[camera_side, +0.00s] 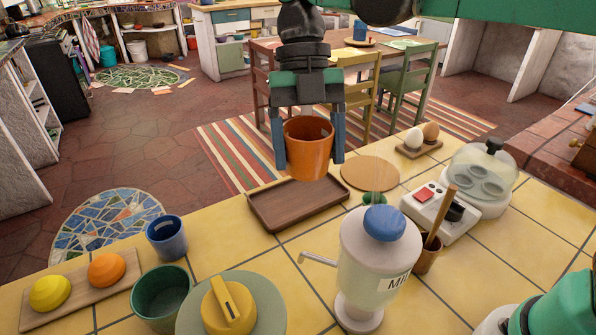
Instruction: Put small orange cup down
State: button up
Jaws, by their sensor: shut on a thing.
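The small orange cup (308,150) is upright between the two fingers of my gripper (309,148). My gripper points down and is shut on the cup's sides. The cup appears to hang above the yellow tiled counter (230,240), over the back edge of a brown wooden tray (298,222). The exact height of the cup above the tray cannot be told from this view. The tray looks empty.
A round wooden board (370,173) lies right of the tray. A white dispenser (372,262) stands in front. A blue cup (167,238), green cup (162,297) and yellow-topped round item (229,306) are front left. An egg cooker (481,180) is at right.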

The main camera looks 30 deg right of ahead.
notch_tip(320, 180, down, 19)
jog(key=shift+r, duration=0.15)
dwell(0.4)
jog(key=o, duration=1.3)
jog(key=v, duration=1.1)
jog(key=s+d+r+m+t+h, duration=0.1)
jog(key=s+d+m+t, duration=0.2)
jog(key=m, duration=1.2)
jog(key=s+d+r+m+t, duration=0.1)
jog(key=s+d+m+t, duration=0.3)
jog(key=m, duration=1.2)
jog(key=d+t, duration=0.4)
jog(key=d, duration=0.1)
jog(key=shift+s+d+m+h, duration=0.2)
jog(key=shift+s+m+h, duration=0.1)
jog(key=shift+h, duration=0.1)
